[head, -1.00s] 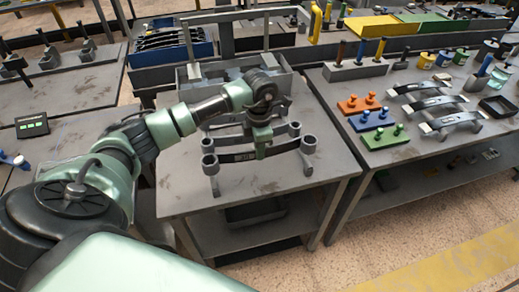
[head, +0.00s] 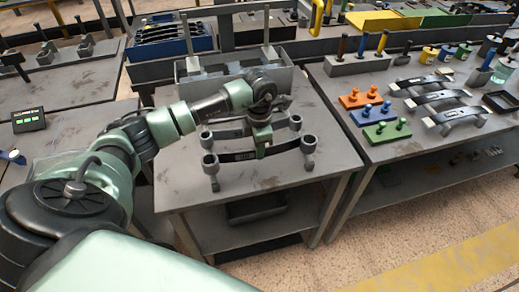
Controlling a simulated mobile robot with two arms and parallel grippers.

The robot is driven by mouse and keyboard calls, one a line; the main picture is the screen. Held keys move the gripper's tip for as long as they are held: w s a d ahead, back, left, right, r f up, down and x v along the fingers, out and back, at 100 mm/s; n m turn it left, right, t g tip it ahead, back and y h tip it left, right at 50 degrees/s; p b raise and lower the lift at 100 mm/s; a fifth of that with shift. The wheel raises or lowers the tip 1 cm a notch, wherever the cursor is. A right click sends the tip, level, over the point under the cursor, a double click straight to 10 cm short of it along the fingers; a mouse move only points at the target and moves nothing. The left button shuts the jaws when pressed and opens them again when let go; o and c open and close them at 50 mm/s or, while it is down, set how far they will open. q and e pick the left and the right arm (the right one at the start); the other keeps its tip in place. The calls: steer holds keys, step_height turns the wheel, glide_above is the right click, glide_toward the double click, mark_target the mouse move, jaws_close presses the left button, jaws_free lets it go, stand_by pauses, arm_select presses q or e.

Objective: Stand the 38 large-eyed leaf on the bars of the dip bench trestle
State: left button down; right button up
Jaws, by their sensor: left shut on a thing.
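My left gripper (head: 262,136) is shut on a dark curved leaf (head: 236,156) over the middle table. The leaf runs left to right, with a large grey eye at each end. The gripper and arm cover part of its middle. A similar dark strip with round grey ends (head: 228,133) shows just behind it. Grey uprights (head: 309,160) show under the eyes, and they look like part of the trestle. I cannot tell whether the held leaf touches the bars. My right gripper is not in view.
A grey tank (head: 190,92) with posts stands behind. The right table holds several dark leaves (head: 438,97), orange, blue and green peg blocks (head: 387,132), and pots (head: 428,55). The front of the middle table (head: 190,195) is clear. A gap separates the tables.

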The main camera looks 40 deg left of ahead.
arm_select(q)
steer(key=shift+w+f+b, duration=0.1)
steer(key=shift+f+b, duration=0.2)
steer(key=shift+b, duration=0.15)
steer(key=c, duration=1.5)
jaws_free()
steer(key=shift+r, duration=0.1)
steer(key=shift+d, duration=0.1)
steer(key=shift+s, duration=0.2)
steer(key=o, duration=0.5)
steer(key=shift+f, duration=0.3)
steer(key=shift+r, duration=0.15)
steer(key=shift+r+p, duration=2.1)
steer(key=shift+r, duration=1.45)
